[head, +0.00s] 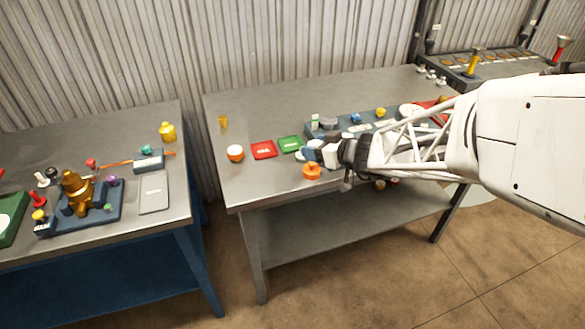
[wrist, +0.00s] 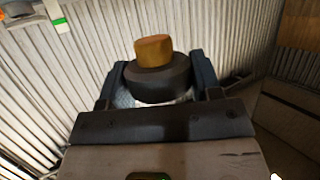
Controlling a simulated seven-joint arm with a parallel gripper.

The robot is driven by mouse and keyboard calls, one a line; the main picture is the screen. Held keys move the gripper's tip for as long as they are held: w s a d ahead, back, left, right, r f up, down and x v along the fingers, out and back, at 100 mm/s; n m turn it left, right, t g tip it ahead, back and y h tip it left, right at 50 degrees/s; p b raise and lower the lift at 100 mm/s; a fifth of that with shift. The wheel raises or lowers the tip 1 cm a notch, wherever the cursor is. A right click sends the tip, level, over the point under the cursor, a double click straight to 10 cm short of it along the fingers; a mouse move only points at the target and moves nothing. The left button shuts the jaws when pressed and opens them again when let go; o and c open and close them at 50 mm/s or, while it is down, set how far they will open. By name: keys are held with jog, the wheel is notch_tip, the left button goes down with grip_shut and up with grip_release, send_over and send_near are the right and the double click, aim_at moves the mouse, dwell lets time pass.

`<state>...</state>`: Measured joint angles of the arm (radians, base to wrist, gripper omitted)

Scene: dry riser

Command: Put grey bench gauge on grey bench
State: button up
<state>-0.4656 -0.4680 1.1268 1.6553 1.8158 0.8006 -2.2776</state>
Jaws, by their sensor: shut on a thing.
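My gripper (head: 308,154) is over the front part of the grey bench (head: 270,189). In the wrist view my gripper (wrist: 157,82) is shut on a dark round body with an orange-tan cap, which looks like the grey bench gauge (wrist: 157,84). The corrugated wall fills the view behind it. In the head view my fingers mostly hide the held thing. A round orange thing (head: 312,172) shows just below the fingertips; I cannot tell whether it is part of the held thing or stands on the bench.
A dark fixture (head: 345,128) stands behind my gripper. The blue bench (head: 195,255) is at left.

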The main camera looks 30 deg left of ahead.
jog(key=s+f+m+t, duration=0.1)
jog(key=s+f, duration=0.6)
jog(key=s, duration=0.3)
jog(key=shift+s+f+t+h, duration=0.25)
jog(key=shift+s+t+h, duration=0.05)
jog(key=shift+s, duration=0.05)
jog(key=shift+a, duration=0.1)
dwell(0.4)
send_over(284, 176)
jog(key=shift+f, duration=0.7)
dwell(0.8)
jog(key=shift+f, duration=1.8)
jog(key=shift+f, duration=0.15)
